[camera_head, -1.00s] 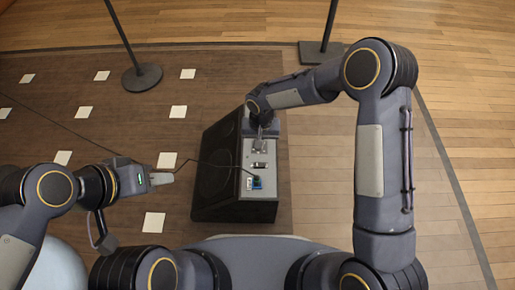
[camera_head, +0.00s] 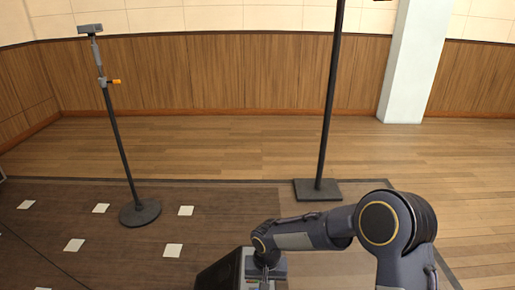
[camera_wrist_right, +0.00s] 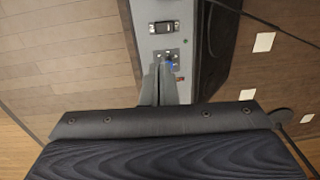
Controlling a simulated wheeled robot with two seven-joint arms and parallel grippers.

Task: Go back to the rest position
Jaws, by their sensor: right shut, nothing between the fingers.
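My right gripper shows in the right wrist view (camera_wrist_right: 160,72), its two fingers together with nothing held. It points at the grey panel (camera_wrist_right: 147,45) on top of the black box, close to a small fitting with a blue part (camera_wrist_right: 170,62). I cannot tell whether the fingertips touch the panel. In the head view, my right arm reaches in from the lower right over the black box (camera_head: 220,272), which the bottom edge cuts off. My left gripper is not in view.
A black-based stand (camera_head: 140,213) stands at the left back, and another stand (camera_head: 318,188) stands right of centre. White squares (camera_head: 173,250) lie on the dark floor. A dark cable (camera_wrist_right: 265,18) crosses the floor. A white pillar (camera_head: 408,70) stands by the wall.

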